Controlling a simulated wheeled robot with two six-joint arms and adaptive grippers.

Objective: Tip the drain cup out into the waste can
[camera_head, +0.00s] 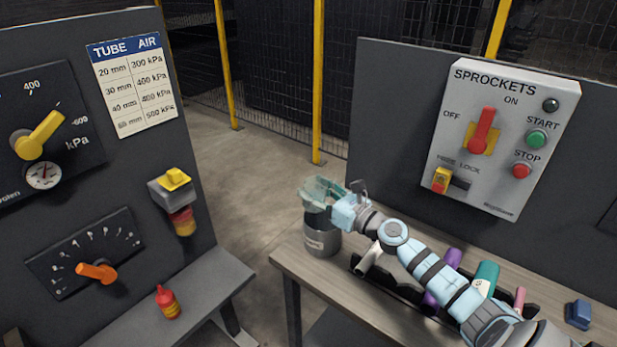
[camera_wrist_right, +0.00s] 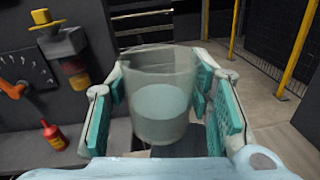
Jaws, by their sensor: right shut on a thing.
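The drain cup (camera_wrist_right: 158,95) is a clear, greyish cup between the teal finger pads of my right gripper (camera_wrist_right: 160,110) in the right wrist view. The right gripper (camera_head: 324,192) is shut on it, and the cup is hard to make out in the head view. A paler rounded area shows inside the cup; I cannot tell if it is liquid. The waste can (camera_head: 322,242) is a grey metal can with a label, at the table's far left corner. The gripper and cup are above the can and partly hide its dark mouth. My left gripper is not in view.
A red bottle (camera_head: 167,302) stands on the left bench. A yellow-capped air unit (camera_head: 177,198) juts from the left panel. Coloured cylinders, one of them purple (camera_head: 441,290), lie in a dark rack under my right arm. A blue block (camera_head: 578,314) sits at the right.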

